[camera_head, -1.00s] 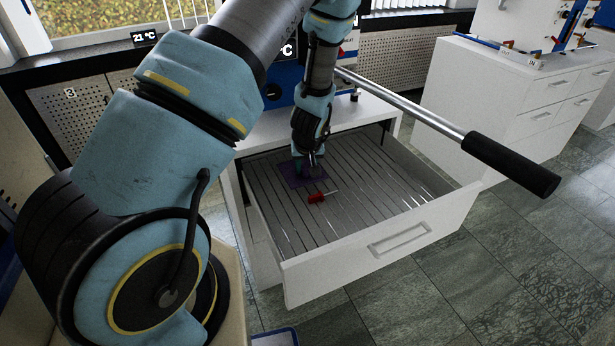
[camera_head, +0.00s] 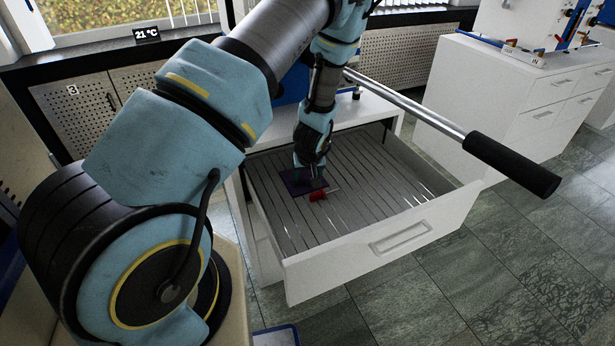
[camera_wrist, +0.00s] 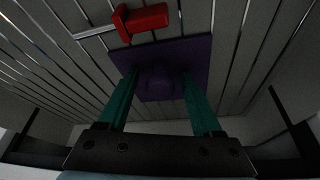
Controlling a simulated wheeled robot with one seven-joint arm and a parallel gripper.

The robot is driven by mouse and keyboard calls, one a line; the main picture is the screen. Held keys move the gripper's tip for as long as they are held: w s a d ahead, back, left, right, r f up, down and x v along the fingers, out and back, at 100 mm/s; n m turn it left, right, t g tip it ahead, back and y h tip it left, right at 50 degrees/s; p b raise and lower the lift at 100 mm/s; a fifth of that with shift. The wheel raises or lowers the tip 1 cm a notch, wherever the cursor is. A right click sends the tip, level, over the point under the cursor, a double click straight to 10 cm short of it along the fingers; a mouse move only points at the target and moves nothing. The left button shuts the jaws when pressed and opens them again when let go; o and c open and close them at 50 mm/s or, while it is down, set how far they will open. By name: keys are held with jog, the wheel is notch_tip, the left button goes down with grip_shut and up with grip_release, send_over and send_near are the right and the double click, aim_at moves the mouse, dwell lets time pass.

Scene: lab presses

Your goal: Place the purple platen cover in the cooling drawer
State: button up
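The purple platen cover (camera_head: 297,184) is a flat dark square inside the open cooling drawer (camera_head: 372,253), low over the slatted floor at its left rear. The cover (camera_wrist: 196,52) fills the middle of the wrist view, with a raised knob between my two green fingers. My gripper (camera_wrist: 160,78) points down and appears shut on this knob; the dark picture hides the exact contact. In the head view my gripper (camera_head: 310,168) is directly over the cover. I cannot tell whether the cover rests fully on the slats.
A red-handled tool (camera_head: 318,196) lies on the slats against or very near the cover's front edge; its handle (camera_wrist: 142,20) shows at the top of the wrist view. A long black-gripped lever (camera_head: 512,163) crosses above the drawer's right side. Slats to the right are free.

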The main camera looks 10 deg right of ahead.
jog(key=shift+s+r, duration=0.2)
jog(key=shift+r, duration=0.45)
jog(key=b+v, duration=0.1)
jog(key=v, duration=1)
